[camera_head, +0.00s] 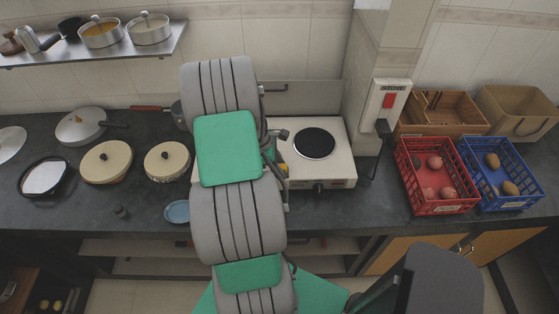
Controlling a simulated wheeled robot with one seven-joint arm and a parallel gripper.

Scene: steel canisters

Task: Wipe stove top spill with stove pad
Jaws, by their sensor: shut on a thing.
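The stove (340,168) is a white hot plate on the dark counter, with a black round burner (314,142) on its visible right side. My grey and green arm covers its left part. My gripper (274,150) is at the arm's right edge, over the stove left of the burner, and is partly hidden by the arm. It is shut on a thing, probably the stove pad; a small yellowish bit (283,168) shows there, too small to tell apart. No spill shows on the visible part of the stove top; the rest is hidden.
Pans with lids (107,161) stand on the counter at the left, with a small blue dish (177,211) near the front edge. A red crate (437,175) and a blue crate (499,172) with round items stand at the right. A wall switch box (389,98) is right of the stove.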

